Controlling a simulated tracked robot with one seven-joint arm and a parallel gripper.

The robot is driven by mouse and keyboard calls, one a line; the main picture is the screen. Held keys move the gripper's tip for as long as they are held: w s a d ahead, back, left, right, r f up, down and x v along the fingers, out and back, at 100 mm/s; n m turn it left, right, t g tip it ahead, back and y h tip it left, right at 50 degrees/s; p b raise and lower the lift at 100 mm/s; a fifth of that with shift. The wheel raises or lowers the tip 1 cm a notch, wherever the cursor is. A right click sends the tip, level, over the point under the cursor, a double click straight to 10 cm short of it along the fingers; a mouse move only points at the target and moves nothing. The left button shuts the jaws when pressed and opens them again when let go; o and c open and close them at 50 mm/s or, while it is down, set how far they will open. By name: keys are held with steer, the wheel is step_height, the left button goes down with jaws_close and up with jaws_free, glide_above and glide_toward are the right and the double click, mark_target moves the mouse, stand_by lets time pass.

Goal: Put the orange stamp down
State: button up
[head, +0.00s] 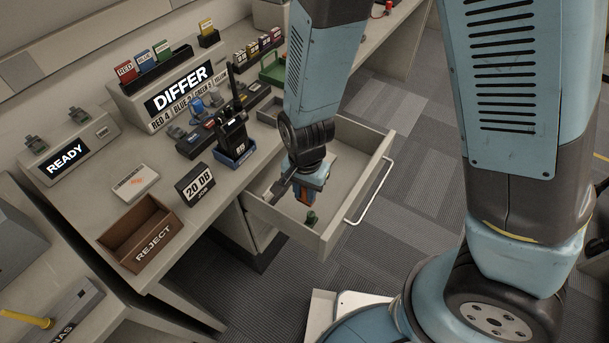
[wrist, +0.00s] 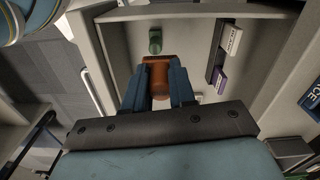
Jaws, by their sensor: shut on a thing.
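My gripper (head: 308,190) is over the open drawer (head: 357,190) of the desk, pointing down. It is shut on the orange stamp (head: 304,198), of which only a small part shows in the head view. In the wrist view the orange-brown stamp (wrist: 157,70) sits between the two blue fingers (wrist: 158,82). A green stamp (head: 311,218) stands in the drawer near its front; in the wrist view it (wrist: 155,42) is just beyond the orange one. I cannot tell whether the orange stamp touches the drawer floor.
In the wrist view, a white-labelled block (wrist: 234,40) and a purple-labelled block (wrist: 221,80) lie in the drawer beside a dark strip. On the desk are a brown REJECT tray (head: 130,222), a 20 DB box (head: 195,185) and a radio (head: 232,135). The drawer handle (head: 372,190) sticks out.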

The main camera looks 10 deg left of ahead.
steer(key=w+f, duration=0.3)
steer(key=w, duration=0.1)
steer(key=w+a+f, duration=0.1)
steer(key=w+f, duration=0.2)
steer(key=w, duration=0.1)
steer(key=w+a+f, duration=0.1)
steer(key=w+f, duration=0.2)
steer(key=w, duration=0.1)
steer(key=shift+w+a, duration=0.2)
steer(key=shift+w, duration=0.15)
steer(key=shift+w+f, duration=0.45)
steer(key=shift+f, duration=0.15)
steer(key=shift+s+f, duration=0.1)
steer(key=shift+f, duration=1.3)
steer(key=shift+f, duration=0.1)
steer(key=o, duration=0.8)
steer(key=shift+o, duration=0.2)
